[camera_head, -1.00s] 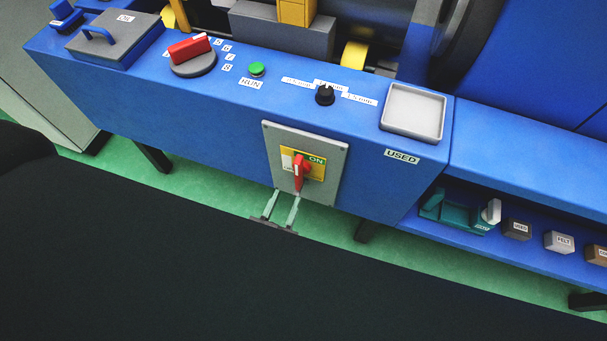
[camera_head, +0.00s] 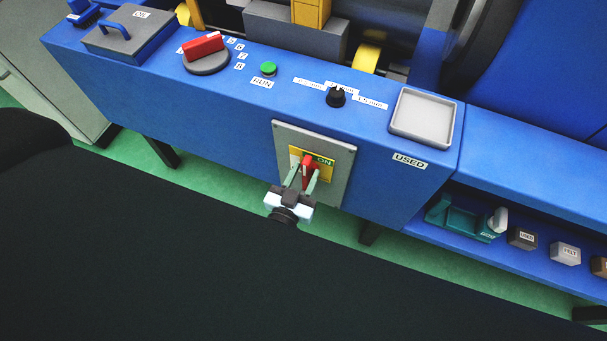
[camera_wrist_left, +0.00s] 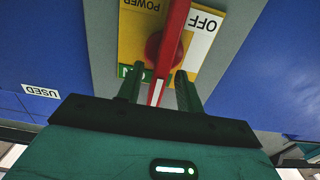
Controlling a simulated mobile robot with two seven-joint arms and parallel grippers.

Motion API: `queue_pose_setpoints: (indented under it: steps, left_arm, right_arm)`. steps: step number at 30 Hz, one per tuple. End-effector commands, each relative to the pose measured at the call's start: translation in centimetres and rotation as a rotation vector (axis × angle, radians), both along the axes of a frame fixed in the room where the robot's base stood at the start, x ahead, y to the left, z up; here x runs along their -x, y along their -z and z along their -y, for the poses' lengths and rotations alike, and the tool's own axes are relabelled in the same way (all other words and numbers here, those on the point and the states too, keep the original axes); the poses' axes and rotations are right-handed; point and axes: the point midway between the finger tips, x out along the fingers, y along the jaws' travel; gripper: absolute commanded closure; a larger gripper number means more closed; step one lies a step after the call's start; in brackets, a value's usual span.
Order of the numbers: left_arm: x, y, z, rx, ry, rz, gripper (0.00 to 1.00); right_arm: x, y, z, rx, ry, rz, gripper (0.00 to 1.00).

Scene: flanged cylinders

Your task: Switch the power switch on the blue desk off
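The power switch is a red lever (camera_head: 308,166) on a yellow and white plate, on a grey panel (camera_head: 342,172) on the blue desk's front. In the left wrist view the picture is upside down: the red lever (camera_wrist_left: 168,45) runs near-vertically, its end beside the green ON label (camera_wrist_left: 133,72). The white OFF label (camera_wrist_left: 205,24) is at upper right. My left gripper (camera_head: 301,178) is at the switch; its fingertips (camera_wrist_left: 158,84) stand either side of the lever's end, open, with gaps showing. The head view partly hides the lever behind the fingers. My right gripper is not in view.
On the desk top are a red-handled dial (camera_head: 204,47), a green RUN button (camera_head: 268,68), a black knob (camera_head: 336,97) and a grey square tray (camera_head: 422,118). A shelf at lower right holds a teal object (camera_head: 465,218) and small labelled blocks. Green floor shows below the desk.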

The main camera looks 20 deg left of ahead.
Motion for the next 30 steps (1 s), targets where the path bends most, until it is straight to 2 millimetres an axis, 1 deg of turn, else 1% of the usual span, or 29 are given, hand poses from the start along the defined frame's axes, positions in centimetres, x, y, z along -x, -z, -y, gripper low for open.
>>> queue_pose_setpoints:
  steps: [1,8,21,26,30]
  left_arm:
    - [0.02,0.00,0.00,0.000,0.000,0.000,0.69]
    - [0.04,0.00,0.00,0.000,0.000,0.000,0.99]
    - [0.06,0.02,-0.05,0.017,0.000,-0.001,1.00]
    - [0.06,0.05,-0.16,0.073,0.000,-0.002,1.00]
    - [0.07,0.11,-0.35,0.162,0.000,-0.007,1.00]
  right_arm:
    - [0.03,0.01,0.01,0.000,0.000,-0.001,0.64]
    - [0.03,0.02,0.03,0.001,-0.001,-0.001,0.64]
    - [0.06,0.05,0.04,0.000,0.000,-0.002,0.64]
    - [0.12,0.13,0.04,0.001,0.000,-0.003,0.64]
    - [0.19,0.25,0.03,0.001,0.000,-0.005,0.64]
